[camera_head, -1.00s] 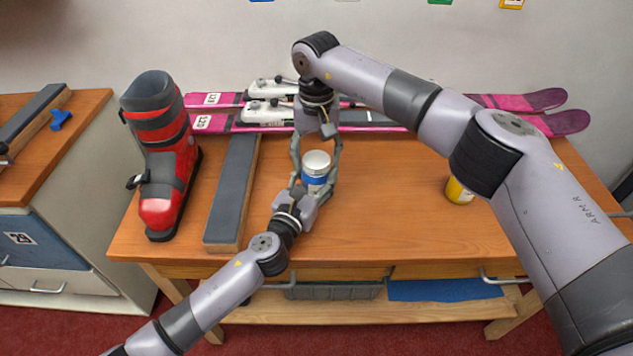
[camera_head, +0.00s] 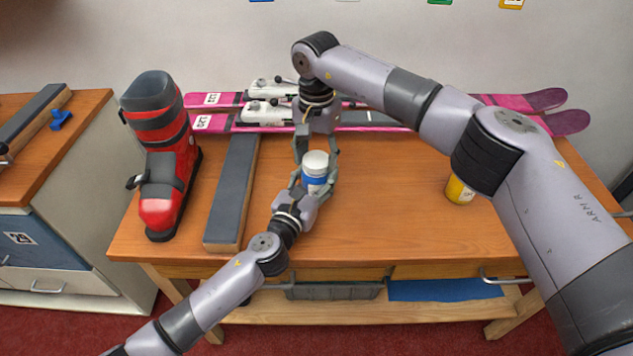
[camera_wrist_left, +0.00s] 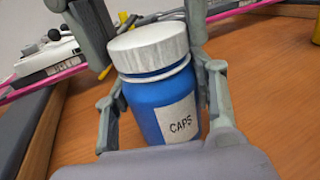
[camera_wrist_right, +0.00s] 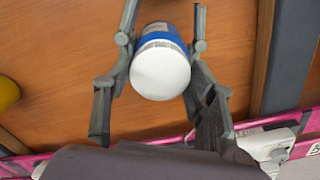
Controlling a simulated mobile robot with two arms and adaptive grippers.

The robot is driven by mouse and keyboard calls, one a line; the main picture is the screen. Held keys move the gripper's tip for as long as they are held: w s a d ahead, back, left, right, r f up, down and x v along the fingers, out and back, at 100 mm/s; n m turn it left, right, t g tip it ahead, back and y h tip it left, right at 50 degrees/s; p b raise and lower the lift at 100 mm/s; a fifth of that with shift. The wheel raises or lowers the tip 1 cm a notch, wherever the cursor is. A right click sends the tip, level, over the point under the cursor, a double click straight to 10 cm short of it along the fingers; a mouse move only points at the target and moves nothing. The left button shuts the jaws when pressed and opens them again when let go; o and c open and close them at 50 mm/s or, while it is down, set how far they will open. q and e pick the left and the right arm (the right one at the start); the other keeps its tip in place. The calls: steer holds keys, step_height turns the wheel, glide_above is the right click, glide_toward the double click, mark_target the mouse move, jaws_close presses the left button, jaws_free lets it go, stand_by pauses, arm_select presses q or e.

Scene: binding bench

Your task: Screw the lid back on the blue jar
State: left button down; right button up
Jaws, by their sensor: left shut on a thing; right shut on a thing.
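The blue jar (camera_head: 315,181) stands upright above the middle of the bench, with a label reading CAPS in the left wrist view (camera_wrist_left: 168,112). My left gripper (camera_head: 314,188) is shut around its body from the near side. The white lid (camera_head: 316,160) sits at the jar's mouth; it also shows in the left wrist view (camera_wrist_left: 150,48) and from above in the right wrist view (camera_wrist_right: 160,75). My right gripper (camera_head: 317,154) reaches down from above and is shut on the lid. A blue strip shows between the lid and a white ring below; I cannot tell how far the threads engage.
A red ski boot (camera_head: 163,160) and a long grey-topped block (camera_head: 231,190) stand to the left. Pink skis (camera_head: 215,122) lie along the back. A yellow can (camera_head: 458,191) stands to the right. The bench front (camera_head: 380,225) is clear.

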steer(key=m, duration=0.6)
steer(key=shift+c, duration=0.2)
steer(key=m, duration=1.6)
steer(key=shift+m, duration=0.3)
steer(key=m, duration=0.5)
steer(key=shift+m, duration=0.3)
steer(key=m, duration=0.5)
steer(key=shift+m, duration=0.3)
steer(key=m, duration=0.5)
steer(key=shift+f+m, duration=0.1)
steer(key=shift+m, duration=0.2)
steer(key=m, duration=0.5)
steer(key=shift+m, duration=0.3)
steer(key=o, duration=1.4)
